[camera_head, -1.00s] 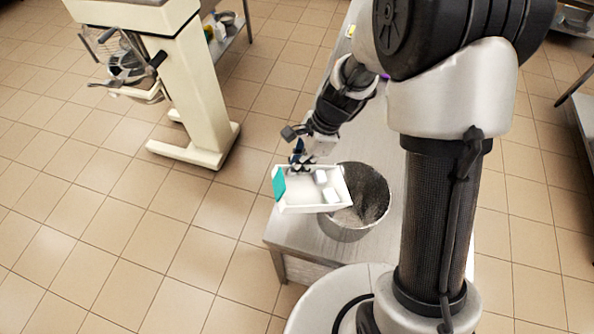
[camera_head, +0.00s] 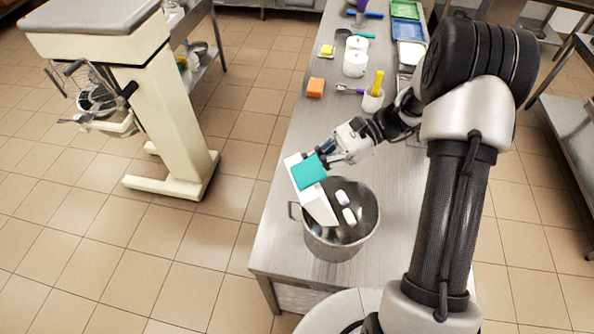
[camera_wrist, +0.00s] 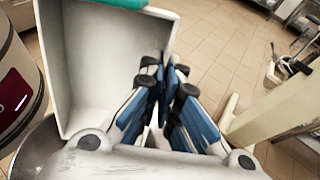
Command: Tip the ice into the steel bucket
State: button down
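A white tray with a teal end patch (camera_head: 310,173) is steeply tipped over the left rim of the steel bucket (camera_head: 338,247). My gripper (camera_head: 338,158) is shut on the tray's upper edge. Two white ice pieces (camera_head: 343,198) show at the bucket's mouth, below and to the right of the tray; I cannot tell whether they are falling or resting. In the wrist view the tray's inside (camera_wrist: 100,60) looks empty, and the blue-padded fingers (camera_wrist: 165,110) close on its wall. The steel bucket's rim shows at the lower left (camera_wrist: 40,145).
The bucket stands near the front end of a steel table (camera_head: 275,235). Farther back are an orange block (camera_head: 315,87), a white cup with a yellow tool (camera_head: 373,100), white containers (camera_head: 355,62) and colored trays (camera_head: 405,30). A cream mixer stand (camera_head: 175,120) is on the left.

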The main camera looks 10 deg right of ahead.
jog(key=shift+w+d+r+g+y, duration=0.15)
jog(key=shift+d+r+y, duration=0.1)
jog(key=shift+d+y, duration=0.4)
jog(key=shift+w+d+r+g+y, duration=0.15)
jog(key=shift+d+r+y, duration=0.1)
jog(key=shift+d+y, duration=0.4)
jog(key=shift+s+p, duration=0.1)
jog(key=shift+p, duration=0.4)
jog(key=shift+a+p, duration=0.1)
jog(key=shift+p, duration=0.35)
jog(key=shift+r, duration=0.1)
notch_tip(320, 180, up, 3)
jog(key=p, duration=0.2)
jog(key=shift+p, duration=0.3)
notch_tip(320, 180, down, 4)
jog(key=shift+r+b, duration=0.25)
jog(key=shift+b, duration=0.75)
jog(key=shift+r, duration=0.15)
